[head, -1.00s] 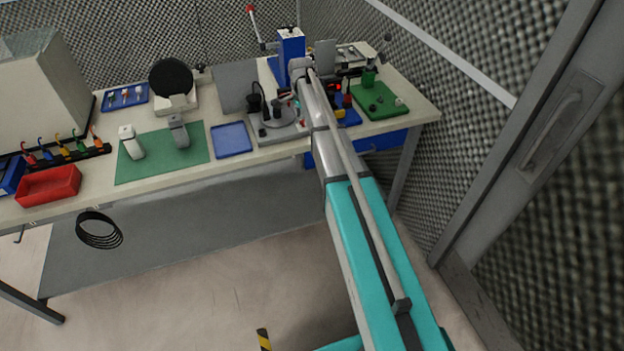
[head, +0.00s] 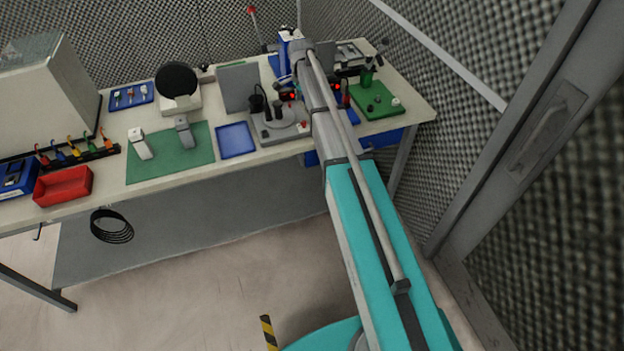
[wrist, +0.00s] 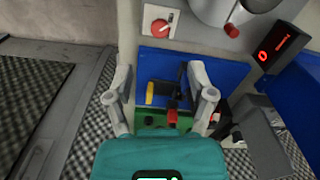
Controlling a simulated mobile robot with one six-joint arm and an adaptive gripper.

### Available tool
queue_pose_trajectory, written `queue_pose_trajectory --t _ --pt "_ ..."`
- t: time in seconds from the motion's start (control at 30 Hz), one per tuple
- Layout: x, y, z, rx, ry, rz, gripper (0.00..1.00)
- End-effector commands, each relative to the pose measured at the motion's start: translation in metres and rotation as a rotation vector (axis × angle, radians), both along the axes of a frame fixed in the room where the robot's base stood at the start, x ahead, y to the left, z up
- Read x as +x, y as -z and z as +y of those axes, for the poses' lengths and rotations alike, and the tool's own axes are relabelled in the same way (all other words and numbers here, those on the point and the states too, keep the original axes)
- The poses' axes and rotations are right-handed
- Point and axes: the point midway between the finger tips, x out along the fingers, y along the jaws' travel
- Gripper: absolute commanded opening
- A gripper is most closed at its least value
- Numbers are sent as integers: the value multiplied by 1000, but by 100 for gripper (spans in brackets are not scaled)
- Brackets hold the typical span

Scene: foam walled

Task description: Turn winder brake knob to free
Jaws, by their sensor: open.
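In the wrist view, a round red knob (wrist: 160,26) with a light pointer mark sits on a white plate on a pale panel. I take it for the winder brake knob; no label is readable. My gripper (wrist: 158,70) is open and empty, its two grey fingers spread apart. The knob shows beyond the fingertips, between their lines and apart from them. In the head view my own arm hides the gripper and the knob. The blue winder column (head: 286,48) shows partly behind the arm's end.
A blue tray (wrist: 228,76) with a yellow-ended tool lies between and below the fingers. A red-digit display (wrist: 277,44) and a smaller red knob (wrist: 231,30) on a grey round part are right of the red knob. A green mat (head: 170,160) lies farther left on the bench.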

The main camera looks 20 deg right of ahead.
Motion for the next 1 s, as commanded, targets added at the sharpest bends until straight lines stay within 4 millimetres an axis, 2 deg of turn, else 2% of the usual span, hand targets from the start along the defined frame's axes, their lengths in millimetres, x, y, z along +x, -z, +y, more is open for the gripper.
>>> queue_pose_trajectory --t 0.03,0.1,0.5,0.6,1.0 --pt "0 -9 0 0 0 0 71" --pt "0 -15 0 0 0 0 71" --pt "0 -41 0 0 0 0 71" --pt "-14 -32 3 0 -39 0 71" --pt "-62 -15 14 0 -220 0 71"
